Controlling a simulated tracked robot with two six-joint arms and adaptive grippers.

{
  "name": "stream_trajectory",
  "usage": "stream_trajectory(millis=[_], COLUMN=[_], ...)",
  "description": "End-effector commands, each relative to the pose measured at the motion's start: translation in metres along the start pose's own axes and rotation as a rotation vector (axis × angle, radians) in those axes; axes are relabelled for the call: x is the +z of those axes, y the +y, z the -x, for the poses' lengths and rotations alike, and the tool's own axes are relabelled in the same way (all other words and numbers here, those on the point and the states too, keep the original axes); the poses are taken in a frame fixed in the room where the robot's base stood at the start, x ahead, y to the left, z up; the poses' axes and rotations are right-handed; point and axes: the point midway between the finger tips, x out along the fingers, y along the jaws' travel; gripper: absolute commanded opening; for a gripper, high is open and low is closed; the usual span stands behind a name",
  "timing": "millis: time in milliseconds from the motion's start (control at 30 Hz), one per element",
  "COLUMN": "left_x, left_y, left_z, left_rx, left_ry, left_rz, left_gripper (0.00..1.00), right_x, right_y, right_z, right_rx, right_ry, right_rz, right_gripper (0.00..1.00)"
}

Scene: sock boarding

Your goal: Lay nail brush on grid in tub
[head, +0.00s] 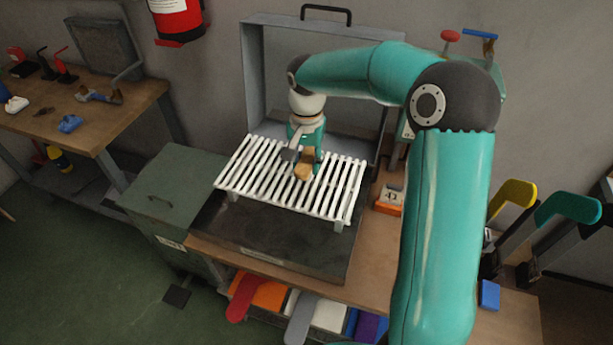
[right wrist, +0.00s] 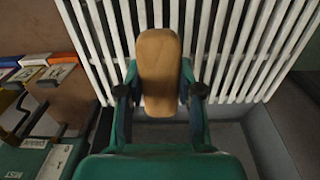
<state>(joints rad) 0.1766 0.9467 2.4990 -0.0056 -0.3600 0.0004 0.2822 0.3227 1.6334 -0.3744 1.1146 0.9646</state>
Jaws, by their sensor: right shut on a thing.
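The nail brush (head: 304,172) is a tan wooden block with rounded ends. My right gripper (head: 306,163) is shut on it, and the right wrist view shows the brush (right wrist: 159,65) between the two fingers (right wrist: 160,95). The grid (head: 342,196) is a rack of white slats; it also shows in the right wrist view (right wrist: 90,40). The brush is over the grid's middle; I cannot tell whether it touches the slats. The dark tub (head: 270,240) is below the grid, with a raised grey lid (head: 255,80) behind. The brush's underside is hidden. My left gripper is not in view.
A green cabinet (head: 175,195) stands left of the tub. An orange and white block (head: 389,200) lies on the bench at its right. A wooden table (head: 60,110) with tools is at far left. Coloured items (head: 265,293) are below the bench front.

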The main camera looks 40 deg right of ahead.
Motion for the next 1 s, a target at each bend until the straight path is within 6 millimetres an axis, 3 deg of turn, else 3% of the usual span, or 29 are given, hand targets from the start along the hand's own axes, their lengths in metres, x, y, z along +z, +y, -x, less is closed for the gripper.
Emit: stream_trajectory(millis=[500,867,900,1000], left_x=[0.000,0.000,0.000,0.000], left_y=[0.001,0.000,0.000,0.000], left_z=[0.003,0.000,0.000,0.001], left_rx=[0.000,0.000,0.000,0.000], left_ry=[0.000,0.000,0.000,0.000], left_rz=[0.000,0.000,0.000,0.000], left_gripper=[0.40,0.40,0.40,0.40], right_x=[-0.001,-0.001,-0.001,-0.001], right_y=[0.001,0.001,0.001,0.001], right_z=[-0.054,-0.059,-0.059,-0.058], right_rx=[0.001,-0.001,-0.001,-0.001], right_ry=[-0.001,0.001,0.001,0.001], right_rz=[-0.001,-0.002,-0.002,-0.002], right_gripper=[0.01,0.01,0.37,0.54])
